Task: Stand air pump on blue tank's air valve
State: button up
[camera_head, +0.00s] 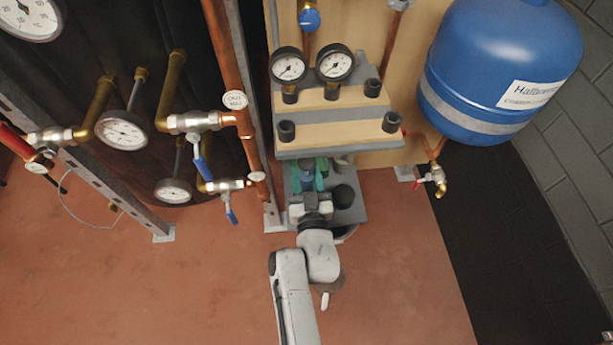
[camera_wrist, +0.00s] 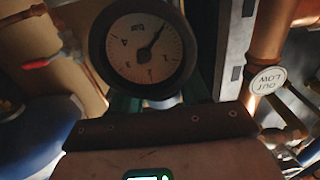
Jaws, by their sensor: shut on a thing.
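The blue tank (camera_head: 500,65) hangs at the upper right of the head view, with a white label and a grey band. It also shows as a blurred blue patch at the left of the wrist view (camera_wrist: 28,138). I cannot make out its air valve. My gripper (camera_head: 308,174) is at the lower shelf, below the panel, with its green fingers shut on a bluish thing, probably the air pump (camera_head: 306,169). In the wrist view a round black-rimmed gauge (camera_wrist: 145,50), seemingly part of the pump, covers much of the fingers. The pump's lower end is hidden.
A wooden shelf (camera_head: 330,128) with two gauges and black cups juts out just above my gripper. A lower grey shelf (camera_head: 352,213) holds black cups. Copper pipes and valves (camera_head: 195,122) stand to the left. A tap (camera_head: 438,183) hangs under the tank. The red floor is clear.

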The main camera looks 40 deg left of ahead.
aim_at(307, 173)
jog(key=shift+r, duration=0.1)
jog(key=shift+c, duration=0.9)
jog(key=shift+r+p, duration=2.05)
jog(key=shift+p, duration=0.15)
